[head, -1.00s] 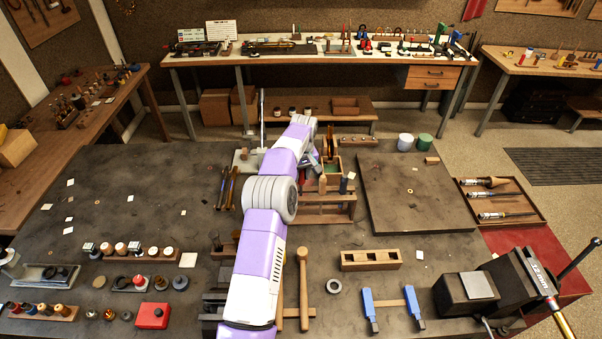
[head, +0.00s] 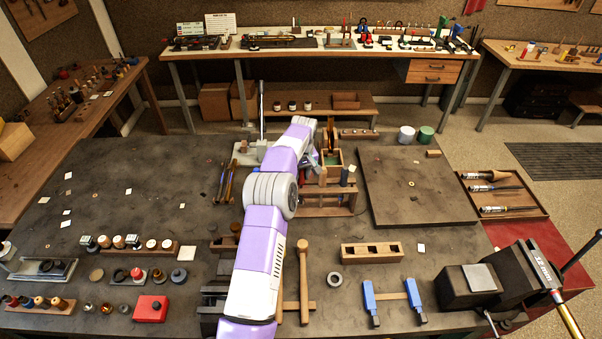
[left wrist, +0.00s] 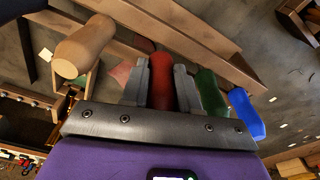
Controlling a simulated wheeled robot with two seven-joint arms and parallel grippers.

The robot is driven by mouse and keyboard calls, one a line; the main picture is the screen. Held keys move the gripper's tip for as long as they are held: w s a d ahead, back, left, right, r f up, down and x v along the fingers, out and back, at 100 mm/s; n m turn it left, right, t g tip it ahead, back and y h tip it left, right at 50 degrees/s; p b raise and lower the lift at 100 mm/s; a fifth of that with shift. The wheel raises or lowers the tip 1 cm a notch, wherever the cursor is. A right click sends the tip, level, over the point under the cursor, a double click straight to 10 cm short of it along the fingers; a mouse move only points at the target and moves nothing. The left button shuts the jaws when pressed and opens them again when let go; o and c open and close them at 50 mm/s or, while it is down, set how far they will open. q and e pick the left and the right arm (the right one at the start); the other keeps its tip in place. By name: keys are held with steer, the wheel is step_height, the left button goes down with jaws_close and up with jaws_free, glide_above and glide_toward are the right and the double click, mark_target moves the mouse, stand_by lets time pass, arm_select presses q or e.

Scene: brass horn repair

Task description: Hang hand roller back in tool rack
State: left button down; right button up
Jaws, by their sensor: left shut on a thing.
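My left gripper (left wrist: 162,82) is shut on a red handle (left wrist: 163,68) that stands between its two fingers in the left wrist view. I take this for the hand roller; its lower end is hidden. In the head view my left gripper is mostly hidden by its own arm, above the wooden tool rack (head: 332,211). The rack's wooden bars (left wrist: 218,66) show just beyond the fingers. I cannot tell whether the roller sits in a slot. A thick wooden handle (left wrist: 85,45) is left of the gripper; a green handle (left wrist: 210,92) and blue handle (left wrist: 246,113) are right. My right gripper is not in view.
A flat dark board (head: 414,190) lies right of the rack. Slim dark tools (head: 226,182) lie left of my arm. A mallet (head: 304,270), a wooden block with holes (head: 371,252) and a vise (head: 500,280) are nearer. The left middle of the table is mostly clear.

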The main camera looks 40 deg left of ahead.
arm_select(q)
steer(key=shift+f+b, duration=0.35)
steer(key=shift+f, duration=0.35)
steer(key=c, duration=0.8)
jaws_free()
steer(key=r, duration=0.7)
steer(key=shift+s+d+r, duration=0.25)
steer(key=shift+d+r, duration=0.05)
